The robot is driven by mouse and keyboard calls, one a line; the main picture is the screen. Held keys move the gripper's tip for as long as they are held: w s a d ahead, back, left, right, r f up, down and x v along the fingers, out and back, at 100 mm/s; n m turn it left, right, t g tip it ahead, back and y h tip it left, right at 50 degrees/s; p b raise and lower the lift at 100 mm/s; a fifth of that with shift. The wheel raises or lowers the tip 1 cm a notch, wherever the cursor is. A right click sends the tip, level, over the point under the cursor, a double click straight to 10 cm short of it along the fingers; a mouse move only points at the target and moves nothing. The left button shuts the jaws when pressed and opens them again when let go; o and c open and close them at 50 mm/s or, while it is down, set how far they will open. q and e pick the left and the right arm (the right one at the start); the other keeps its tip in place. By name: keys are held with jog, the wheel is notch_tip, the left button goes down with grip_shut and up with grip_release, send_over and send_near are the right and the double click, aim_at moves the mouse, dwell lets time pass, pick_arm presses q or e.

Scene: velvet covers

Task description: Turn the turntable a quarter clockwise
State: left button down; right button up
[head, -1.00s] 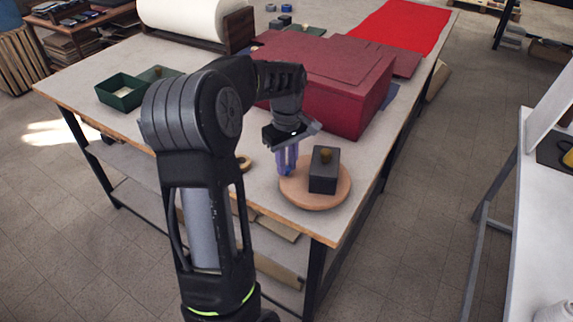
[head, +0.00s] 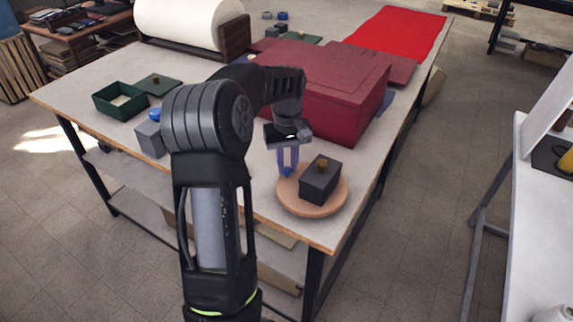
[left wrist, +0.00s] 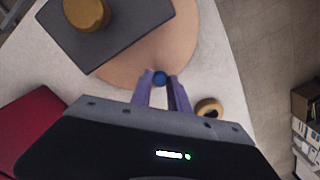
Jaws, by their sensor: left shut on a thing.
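The turntable (head: 306,207) is a round light-wood disc near the table's front corner. A dark grey box (head: 319,184) with a brass knob stands on it, turned at an angle. In the left wrist view the disc (left wrist: 196,50) and box (left wrist: 110,27) fill the top. My left gripper (head: 287,171), with purple fingers, points down at the disc's left rim. It is shut on a small blue peg (left wrist: 160,78) at the rim, which shows between the fingertips in the left wrist view. My right gripper is not in view.
A large dark red box (head: 335,95) stands behind the turntable. A green open box (head: 120,101), its lid and a grey box (head: 150,139) are at the left. A wooden ring (left wrist: 209,107) lies near my gripper. The table edge is close in front.

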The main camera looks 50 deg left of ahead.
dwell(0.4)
pick_arm(q)
jog(key=c, duration=1.3)
grip_release()
jog(key=shift+r, duration=0.15)
jog(key=shift+r+b, duration=0.5)
jog(key=shift+r, duration=3.3)
